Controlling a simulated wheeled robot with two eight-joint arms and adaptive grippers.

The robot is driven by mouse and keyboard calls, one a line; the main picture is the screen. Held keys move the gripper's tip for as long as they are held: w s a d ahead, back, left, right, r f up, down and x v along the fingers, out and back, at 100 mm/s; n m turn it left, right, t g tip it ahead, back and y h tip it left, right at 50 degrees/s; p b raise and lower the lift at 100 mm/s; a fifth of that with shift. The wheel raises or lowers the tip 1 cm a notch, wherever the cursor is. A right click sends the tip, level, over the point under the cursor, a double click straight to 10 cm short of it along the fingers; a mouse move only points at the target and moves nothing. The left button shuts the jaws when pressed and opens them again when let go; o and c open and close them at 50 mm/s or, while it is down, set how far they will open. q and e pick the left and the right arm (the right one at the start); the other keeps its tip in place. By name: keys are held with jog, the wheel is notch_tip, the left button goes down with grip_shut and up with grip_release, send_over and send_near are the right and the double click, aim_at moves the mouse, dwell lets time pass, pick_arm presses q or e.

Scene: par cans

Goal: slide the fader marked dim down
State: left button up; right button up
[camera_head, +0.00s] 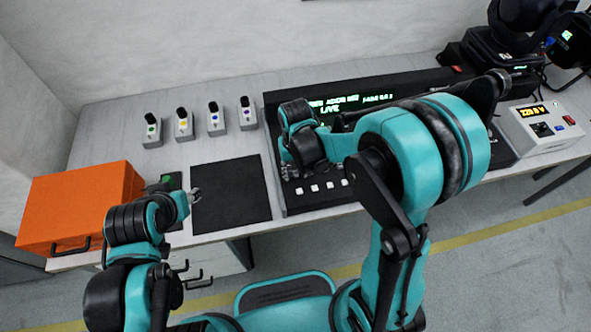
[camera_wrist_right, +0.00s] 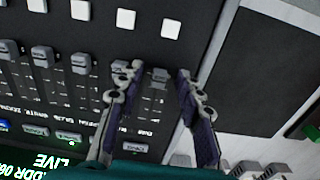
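The lighting console (camera_head: 298,206) stands on the bench with my right arm over it. In the right wrist view its grey fader caps sit in a row, toward the white-button end of their marked tracks. The endmost fader cap (camera_wrist_right: 160,75) is between the fingers of my right gripper (camera_wrist_right: 155,74), with a second cap (camera_wrist_right: 120,66) just outside the left finger. The right gripper is open; contact with the cap cannot be told. Labels are too small to read, so I cannot tell which fader is dim. My left gripper (camera_head: 194,196) is beside the black mat, its opening unclear.
The black mat (camera_head: 230,195) lies left of the console. An orange case (camera_head: 80,208) stands at the far left. Several small switch units (camera_head: 183,124) line the back. A white power unit (camera_head: 541,127) and a dark lamp fixture (camera_head: 520,25) stand at the right.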

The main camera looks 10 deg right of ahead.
aim_at(298, 176)
notch_tip(298, 176, up, 12)
dwell(0.6)
dwell(0.4)
jog(key=s+d+r+t, duration=0.3)
jog(key=s+d+t, duration=0.4)
jog(key=s, duration=0.2)
jog(key=shift+s, duration=0.2)
